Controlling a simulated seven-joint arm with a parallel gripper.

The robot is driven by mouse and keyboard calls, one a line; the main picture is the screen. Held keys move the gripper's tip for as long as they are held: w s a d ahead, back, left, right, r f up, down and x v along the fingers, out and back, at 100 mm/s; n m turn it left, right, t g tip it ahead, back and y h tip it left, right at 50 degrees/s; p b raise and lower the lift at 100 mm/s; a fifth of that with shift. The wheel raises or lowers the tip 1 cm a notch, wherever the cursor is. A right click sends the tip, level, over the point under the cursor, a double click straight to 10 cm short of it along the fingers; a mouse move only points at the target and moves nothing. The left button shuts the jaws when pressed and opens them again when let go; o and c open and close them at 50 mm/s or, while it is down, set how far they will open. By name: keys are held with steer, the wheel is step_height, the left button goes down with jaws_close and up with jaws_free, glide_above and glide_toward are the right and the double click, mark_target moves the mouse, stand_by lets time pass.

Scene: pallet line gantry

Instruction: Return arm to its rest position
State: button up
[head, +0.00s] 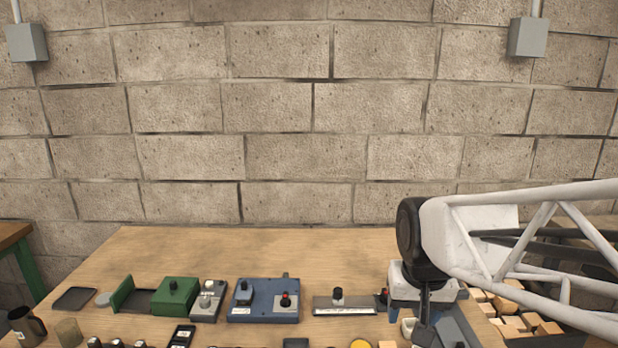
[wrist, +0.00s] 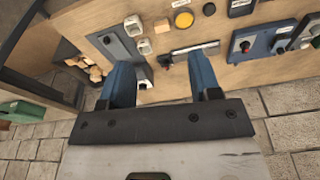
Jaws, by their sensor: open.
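My gripper (wrist: 160,66) is open in the wrist view. Its two blue fingers stand wide apart with nothing held between them. In the head view my arm comes in from the right, and my gripper (head: 424,318) hangs at the right part of the wooden table (head: 200,250), over its small parts. The fingertips are hard to make out there, and I cannot tell their exact height above the table.
A blue control box (head: 262,300) with a red button, a green box (head: 174,296) and a grey switch box (head: 208,300) stand on the table. A bin of wooden blocks (head: 515,325) is at the right. The table's back strip is clear before the block wall (head: 290,160).

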steer(key=s+d+n, duration=0.1)
steer(key=s, duration=0.9)
steer(key=shift+f+t, duration=0.3)
steer(key=shift+f, duration=0.1)
steer(key=shift+d, duration=0.1)
stand_by(1.4)
